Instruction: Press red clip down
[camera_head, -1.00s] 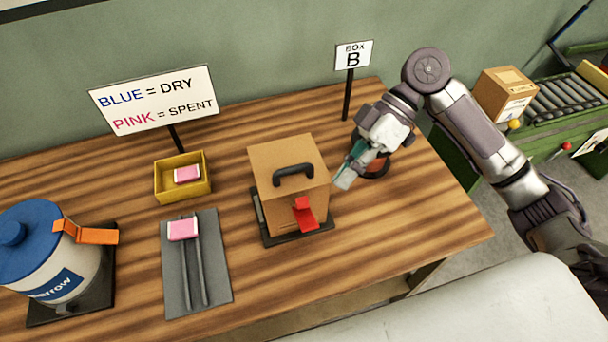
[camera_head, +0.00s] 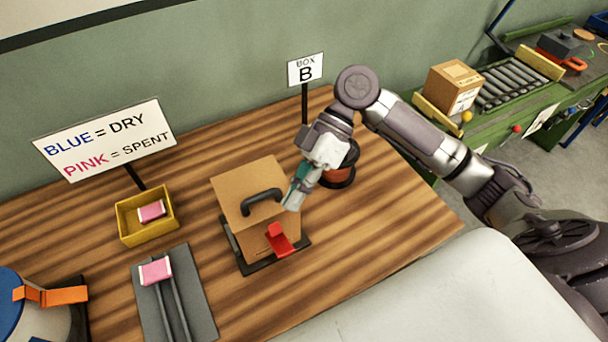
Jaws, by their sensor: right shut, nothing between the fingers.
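The red clip (camera_head: 279,239) is on the front of a brown box (camera_head: 238,187) with a black handle on its lid. The clip sticks out from the box front at a slant. The box stands on a dark base plate (camera_head: 306,243) on the wooden table. My right gripper (camera_head: 291,202) is shut and empty, just right of the box's handle and above and behind the clip. It looks apart from the clip; whether it touches the box's edge I cannot tell. My left gripper is not in view.
A copper-coloured spool (camera_head: 343,166) stands behind my right gripper. A blue-lidded container (camera_head: 40,305) is at lower left. Signs stand behind. The table's front right is clear.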

